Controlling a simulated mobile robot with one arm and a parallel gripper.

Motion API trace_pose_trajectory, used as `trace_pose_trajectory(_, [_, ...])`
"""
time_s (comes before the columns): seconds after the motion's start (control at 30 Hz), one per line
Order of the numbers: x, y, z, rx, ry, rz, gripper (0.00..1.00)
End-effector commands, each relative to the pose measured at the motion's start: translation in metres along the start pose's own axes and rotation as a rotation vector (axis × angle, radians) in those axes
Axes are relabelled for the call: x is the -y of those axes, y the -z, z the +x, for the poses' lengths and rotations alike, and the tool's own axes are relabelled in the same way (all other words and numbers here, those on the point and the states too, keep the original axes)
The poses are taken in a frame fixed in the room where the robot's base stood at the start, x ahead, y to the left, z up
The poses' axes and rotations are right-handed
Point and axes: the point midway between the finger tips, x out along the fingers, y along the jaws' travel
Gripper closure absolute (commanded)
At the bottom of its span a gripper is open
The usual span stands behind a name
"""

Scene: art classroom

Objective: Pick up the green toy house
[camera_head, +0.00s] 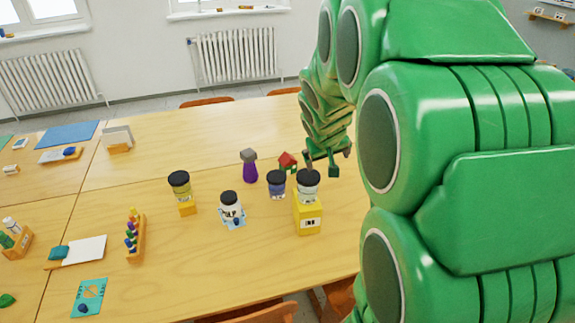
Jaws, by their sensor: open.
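A small toy house (287,161) with a red roof and a bit of green below it stands on the wooden table (225,130), behind the jars. Its lower part is partly hidden by the blue jar in front. My gripper (322,165) points down just to the right of the house. Its fingers are apart and nothing shows between them. I cannot tell its exact height above the table.
A blue jar (277,187) stands in front of the house. A black-lidded jar (308,184) sits on a yellow box (308,217) just in front of my gripper. A purple object (249,168) stands left of the house. The table behind is clear.

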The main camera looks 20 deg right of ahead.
Motion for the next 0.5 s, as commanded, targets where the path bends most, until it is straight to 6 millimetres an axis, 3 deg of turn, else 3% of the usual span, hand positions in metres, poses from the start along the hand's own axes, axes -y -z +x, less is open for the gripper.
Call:
trace_pose_trajectory(0.2, [-0.01,0.046,0.048,-0.107,0.002,-0.023,0.0])
trace_pose_trajectory(0.5, [-0.014,0.099,0.112,-0.254,0.04,-0.061,0.0])
